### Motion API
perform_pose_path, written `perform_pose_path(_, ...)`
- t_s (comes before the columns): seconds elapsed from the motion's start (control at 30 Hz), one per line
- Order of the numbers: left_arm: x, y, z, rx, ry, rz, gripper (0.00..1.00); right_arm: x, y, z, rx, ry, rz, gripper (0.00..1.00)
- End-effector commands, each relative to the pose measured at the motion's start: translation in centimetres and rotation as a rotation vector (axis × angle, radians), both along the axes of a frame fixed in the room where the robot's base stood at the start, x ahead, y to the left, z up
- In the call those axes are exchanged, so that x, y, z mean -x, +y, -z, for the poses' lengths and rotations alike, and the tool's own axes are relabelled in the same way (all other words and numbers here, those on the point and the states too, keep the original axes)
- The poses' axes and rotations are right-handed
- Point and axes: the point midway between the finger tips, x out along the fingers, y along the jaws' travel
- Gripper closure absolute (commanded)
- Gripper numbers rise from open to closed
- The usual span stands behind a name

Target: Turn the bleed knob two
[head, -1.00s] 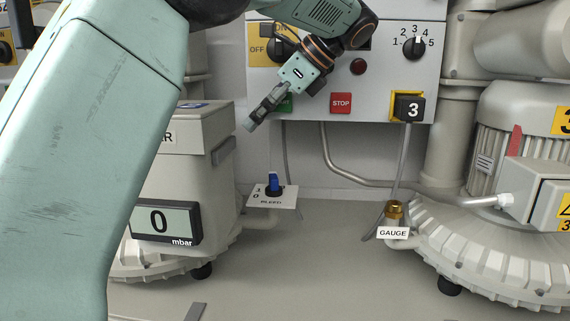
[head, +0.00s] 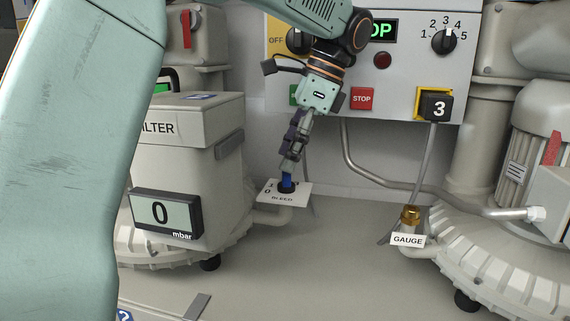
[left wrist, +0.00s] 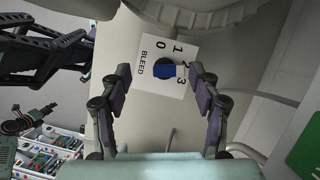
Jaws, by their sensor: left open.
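The bleed knob (head: 287,181) is a blue bar handle on a dark base, set on a white plate (head: 300,194) marked BLEED. In the left wrist view the knob (left wrist: 164,71) shows with 0, 1, 2 and 3 around it. Its blue bar lies roughly toward the 2 and 3 side; I cannot tell the exact setting. My left gripper (head: 289,168) points down just above the knob, hiding part of it in the head view. In the left wrist view my left gripper (left wrist: 159,80) is open, one finger on each side of the knob, with gaps.
The filter box (head: 195,165) with a gauge display (head: 166,213) reading 0 mbar stands left of the knob. A control panel (head: 400,75) is behind, with a red STOP button (head: 361,98). A brass GAUGE fitting (head: 410,216) and blower stand right. Floor between is clear.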

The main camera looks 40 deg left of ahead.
Motion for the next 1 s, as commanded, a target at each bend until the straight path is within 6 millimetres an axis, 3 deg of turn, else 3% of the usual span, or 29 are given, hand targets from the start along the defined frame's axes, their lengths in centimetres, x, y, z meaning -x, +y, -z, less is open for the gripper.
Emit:
perform_pose_path(0.2, 0.6, 0.7, 2.3, 0.0, 0.002, -0.002, 0.38, -0.1, 0.0, -0.2, 0.0, -0.002, 0.0, 0.6)
perform_pose_path(0.57, 0.4, 0.8, 2.8, -0.001, -0.001, -0.001, 0.38, -0.1, 0.0, -0.2, 0.0, -0.001, 0.0, 0.6)
perform_pose_path(1.0, 0.3, 0.8, 2.8, -0.002, -0.002, 0.0, 0.74, -0.1, 0.0, -0.2, 0.0, -0.003, 0.0, 0.6)
